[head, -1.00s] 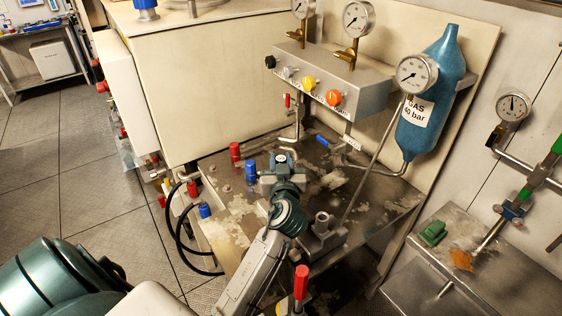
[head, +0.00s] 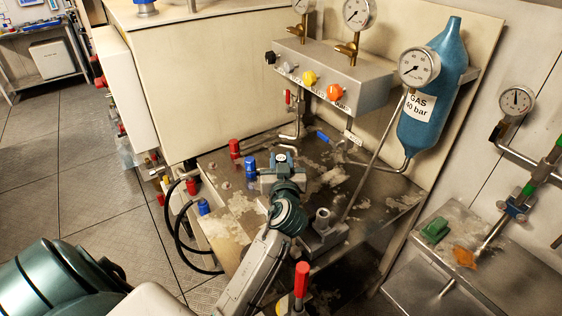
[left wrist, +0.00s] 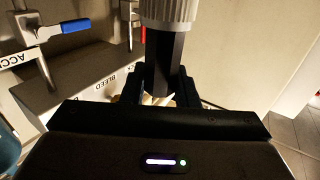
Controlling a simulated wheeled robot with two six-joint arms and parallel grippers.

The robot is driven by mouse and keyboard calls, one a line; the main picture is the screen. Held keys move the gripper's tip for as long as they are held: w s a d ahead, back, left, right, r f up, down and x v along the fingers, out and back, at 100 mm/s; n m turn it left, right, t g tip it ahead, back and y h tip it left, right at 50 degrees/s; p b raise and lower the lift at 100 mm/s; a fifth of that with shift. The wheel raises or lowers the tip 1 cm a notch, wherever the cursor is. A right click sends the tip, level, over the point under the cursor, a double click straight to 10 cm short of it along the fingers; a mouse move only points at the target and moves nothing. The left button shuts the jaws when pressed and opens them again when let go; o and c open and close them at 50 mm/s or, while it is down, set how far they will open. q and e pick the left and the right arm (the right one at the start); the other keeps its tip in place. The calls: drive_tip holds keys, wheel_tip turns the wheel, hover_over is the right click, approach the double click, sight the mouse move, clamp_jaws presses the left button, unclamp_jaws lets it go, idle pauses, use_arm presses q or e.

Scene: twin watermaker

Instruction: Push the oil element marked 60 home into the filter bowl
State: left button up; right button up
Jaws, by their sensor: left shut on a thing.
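My left gripper (head: 280,172) reaches over the stained steel bench top from below. In the left wrist view its black fingers (left wrist: 160,92) are shut on the dark, faceted stem of an element (left wrist: 165,58). A pale grey ribbed cylinder (left wrist: 168,10) sits at the far end of this stem, cut off by the frame edge. In the head view a small round dark end with a white mark (head: 282,159) shows at the gripper's tip; the number on it is too small to read. I cannot make out the filter bowl or how deep the element sits. My right gripper is not in view.
Blue (head: 250,168) and red (head: 235,149) capped fittings stand left of the gripper. A grey block with an upright socket (head: 322,222) is close on its right. Behind are a valve panel (head: 330,80) and a blue gas bottle (head: 432,100). A red-handled lever (head: 301,280) stands in front.

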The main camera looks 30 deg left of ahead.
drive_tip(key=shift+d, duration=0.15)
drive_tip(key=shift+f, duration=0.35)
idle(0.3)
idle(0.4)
use_arm(q)
drive_tip(key=shift+b, duration=0.5)
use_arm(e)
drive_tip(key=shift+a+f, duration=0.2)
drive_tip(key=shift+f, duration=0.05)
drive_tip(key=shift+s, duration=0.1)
